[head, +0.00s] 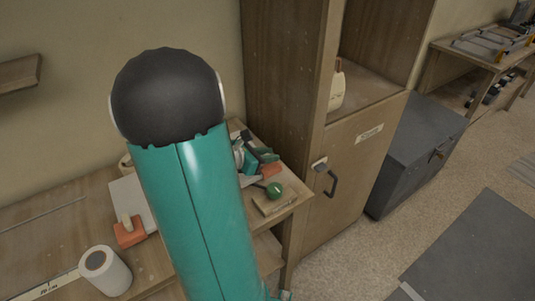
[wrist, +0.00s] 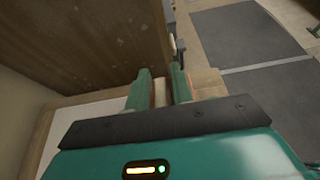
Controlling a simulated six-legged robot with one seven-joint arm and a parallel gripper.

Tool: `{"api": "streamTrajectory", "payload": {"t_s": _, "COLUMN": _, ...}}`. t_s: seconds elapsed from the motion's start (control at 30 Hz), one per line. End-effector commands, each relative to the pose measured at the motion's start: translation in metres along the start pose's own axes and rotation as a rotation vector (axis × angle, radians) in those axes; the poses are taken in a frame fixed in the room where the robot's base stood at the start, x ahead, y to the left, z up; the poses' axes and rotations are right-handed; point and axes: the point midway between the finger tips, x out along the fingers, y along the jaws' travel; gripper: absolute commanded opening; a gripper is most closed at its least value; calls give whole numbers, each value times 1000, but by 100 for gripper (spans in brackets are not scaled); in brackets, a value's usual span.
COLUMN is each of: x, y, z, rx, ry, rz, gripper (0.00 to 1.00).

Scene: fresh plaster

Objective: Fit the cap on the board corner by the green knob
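A round green knob (head: 274,189) stands on a small tan wooden board (head: 275,203) at the front right corner of the bench in the head view. An orange piece (head: 270,170) lies just behind the knob; I cannot tell whether it is the cap. My gripper (head: 257,156) shows in part behind my teal arm, above and behind the knob. In the wrist view its two green fingers (wrist: 161,75) stand apart, with a pale, reddish-edged strip (wrist: 160,93) between them. I cannot tell whether that strip is held or lies beyond. The board corner is too small to make out.
A wooden cabinet (head: 285,80) rises close behind the bench corner. A white roll (head: 105,271) and an orange block with a wooden handle (head: 130,233) stand on the bench to the left. A grey chest (head: 415,150) sits right of the cabinet.

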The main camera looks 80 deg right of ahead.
Motion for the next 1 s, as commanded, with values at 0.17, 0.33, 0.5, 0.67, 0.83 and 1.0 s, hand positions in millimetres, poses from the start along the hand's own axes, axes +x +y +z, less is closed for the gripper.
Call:
{"api": "streamTrajectory", "payload": {"t_s": 0.17, "x": 0, "y": 0, "z": 0, "rx": -1, "ry": 0, "rz": 0, "gripper": 36}}
{"api": "streamTrajectory", "payload": {"t_s": 0.33, "x": 0, "y": 0, "z": 0, "rx": 0, "ry": 0, "rz": 0, "gripper": 36}}
{"api": "streamTrajectory", "payload": {"t_s": 0.5, "x": -5, "y": 0, "z": 12, "rx": 3, "ry": -1, "rz": 1, "gripper": 36}}
{"api": "streamTrajectory", "payload": {"t_s": 0.67, "x": -37, "y": 1, "z": 11, "rx": 0, "ry": 0, "rz": 6, "gripper": 36}}
{"api": "streamTrajectory", "payload": {"t_s": 0.83, "x": -76, "y": 1, "z": 11, "rx": 0, "ry": 0, "rz": 7, "gripper": 36}}
{"api": "streamTrajectory", "payload": {"t_s": 1.0, "x": -107, "y": 1, "z": 11, "rx": 0, "ry": 0, "rz": 4, "gripper": 36}}
